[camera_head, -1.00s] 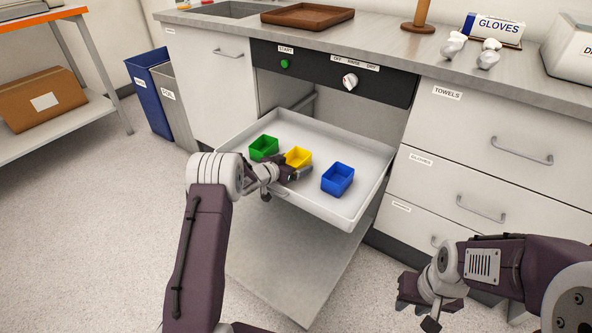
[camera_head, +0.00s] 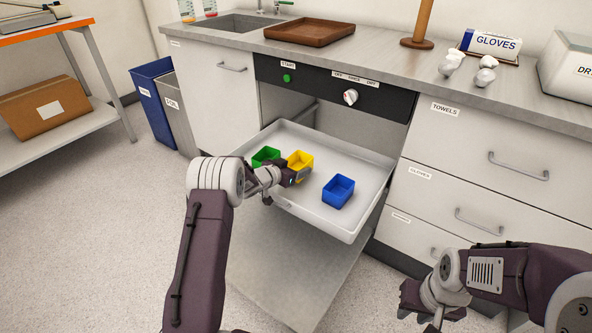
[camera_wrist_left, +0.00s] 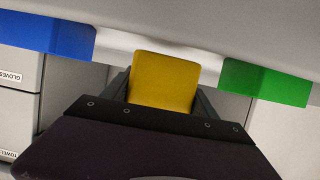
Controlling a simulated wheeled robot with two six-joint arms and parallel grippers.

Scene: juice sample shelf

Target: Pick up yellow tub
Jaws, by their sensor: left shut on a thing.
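The yellow tub (camera_head: 300,161) is in the white pull-out tray (camera_head: 350,231), between a green tub and a blue tub. My left gripper (camera_head: 297,172) is shut on the yellow tub. In the left wrist view the yellow tub (camera_wrist_left: 163,82) sits between the two fingers. I cannot tell whether it touches the tray floor. My right gripper (camera_head: 420,303) is at the lower right, away from the tray; its finger gap is not clear.
The green tub (camera_head: 265,155) is close on the left, and the blue tub (camera_head: 338,191) stands to the right. The tray has a raised rim. The counter above holds a brown wooden tray (camera_head: 310,32) and a glove box (camera_head: 491,42). Drawers (camera_head: 485,165) flank the right side.

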